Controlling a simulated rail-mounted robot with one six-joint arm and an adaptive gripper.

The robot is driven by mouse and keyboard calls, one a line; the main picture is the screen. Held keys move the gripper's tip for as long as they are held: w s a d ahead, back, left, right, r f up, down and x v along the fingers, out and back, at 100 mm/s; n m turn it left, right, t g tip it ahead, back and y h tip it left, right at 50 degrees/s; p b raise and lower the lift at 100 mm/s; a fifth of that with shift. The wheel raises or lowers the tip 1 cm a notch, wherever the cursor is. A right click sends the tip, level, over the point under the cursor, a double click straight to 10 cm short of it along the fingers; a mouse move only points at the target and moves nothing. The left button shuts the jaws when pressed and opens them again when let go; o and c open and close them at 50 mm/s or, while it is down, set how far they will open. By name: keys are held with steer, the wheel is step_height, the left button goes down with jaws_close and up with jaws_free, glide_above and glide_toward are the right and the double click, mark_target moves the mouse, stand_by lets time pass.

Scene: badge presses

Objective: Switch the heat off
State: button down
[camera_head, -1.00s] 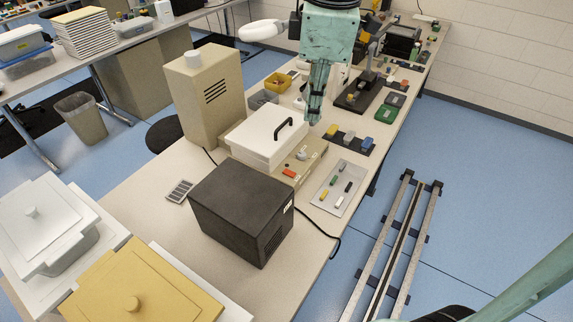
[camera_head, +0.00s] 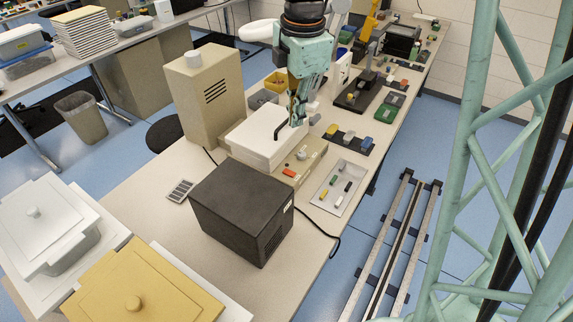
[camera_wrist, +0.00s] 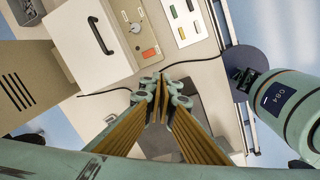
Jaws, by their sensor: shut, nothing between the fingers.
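A beige press-like unit with a white lid (camera_head: 262,133) and black handle stands on the bench. Its beige front panel (camera_head: 308,160) bears a grey knob (camera_head: 302,153) and an orange-red switch (camera_head: 288,172). In the wrist view the panel shows the knob (camera_wrist: 135,28) and the orange switch (camera_wrist: 150,53) near the top; which way the switch is tipped is too small to tell. My gripper (camera_head: 297,122) is shut and empty, pointing down, and in the head view overlaps the lid's right end and part of the handle. In the wrist view its fingers (camera_wrist: 161,76) meet below the panel.
A black box (camera_head: 240,212) stands in front of the unit, with a grey tray of small coloured pieces (camera_head: 340,188) to the right. A tall beige vented housing (camera_head: 203,98) stands at left. A dark cable runs along the bench.

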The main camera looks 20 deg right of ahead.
mark_target(286, 171)
steer(key=w+f+n+g, duration=0.1)
steer(key=w+f+n, duration=0.5)
steer(key=f, duration=0.5)
steer(key=shift+w+a+f+p, duration=0.25)
steer(key=shift+w+p, duration=0.05)
steer(key=shift+w, duration=0.45)
steer(key=shift+f, duration=0.1)
step_height(286, 171, down, 13)
steer(key=shift+f+b, duration=0.1)
steer(key=shift+b, duration=0.65)
steer(key=shift+f, duration=0.3)
steer(key=shift+f, duration=0.1)
